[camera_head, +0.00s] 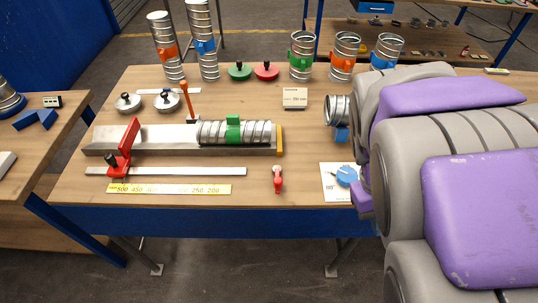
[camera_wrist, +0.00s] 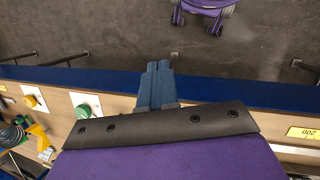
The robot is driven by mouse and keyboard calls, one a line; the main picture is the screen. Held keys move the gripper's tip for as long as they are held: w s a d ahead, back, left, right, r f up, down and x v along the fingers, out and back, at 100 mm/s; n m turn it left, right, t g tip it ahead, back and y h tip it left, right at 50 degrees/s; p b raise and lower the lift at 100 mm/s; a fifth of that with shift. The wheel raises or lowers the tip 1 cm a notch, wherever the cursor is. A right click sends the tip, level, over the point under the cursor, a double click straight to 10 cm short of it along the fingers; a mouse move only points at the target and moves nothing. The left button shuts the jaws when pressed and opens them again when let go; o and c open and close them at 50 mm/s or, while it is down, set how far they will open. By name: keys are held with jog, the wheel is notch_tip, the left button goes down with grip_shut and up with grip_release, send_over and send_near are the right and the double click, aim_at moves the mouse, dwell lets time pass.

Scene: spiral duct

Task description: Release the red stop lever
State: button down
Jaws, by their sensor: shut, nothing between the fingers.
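The red stop lever (camera_head: 130,134) stands tilted up from a red stop (camera_head: 119,166) at the left of the table in the head view. The stop sits at the metal ruler (camera_head: 190,171), in front of the grey trough (camera_head: 160,139). A spiral duct with a green collar (camera_head: 233,131) lies in the trough. My gripper (camera_wrist: 158,68) shows in the wrist view with its blue-grey fingers shut and empty, above the table's blue front edge. The lever does not show in the wrist view. In the head view my arm fills the right side and the fingers are hidden.
A small red clamp-like piece (camera_head: 277,180) and a white card with a blue knob (camera_head: 345,176) lie near the front edge. A thin orange-red post (camera_head: 187,100) rises behind the trough. Several duct pieces stand at the back. A yellow scale strip (camera_head: 170,189) lies in front.

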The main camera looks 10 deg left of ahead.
jog(key=w+a+n+t+h+p, duration=0.3)
jog(key=w+a+n+h+p, duration=0.15)
jog(key=w+a+n, duration=0.8)
jog(key=s+a+f+n+t, duration=0.1)
jog(key=a+f+n, duration=0.1)
jog(key=a, duration=0.6)
jog(key=s+a+f+n+t+p, duration=0.1)
jog(key=a+f+n, duration=0.1)
jog(key=a, duration=0.6)
jog(key=s+a+f+n+t, duration=0.1)
jog(key=s+a+f+n, duration=0.1)
jog(key=a, duration=0.6)
notch_tip(320, 180, down, 2)
jog(key=shift+a+f+n+t+p, duration=0.2)
jog(key=shift+n+t+p, duration=0.15)
jog(key=shift+n, duration=0.2)
jog(key=shift+s+h, duration=0.1)
jog(key=shift+h, duration=0.15)
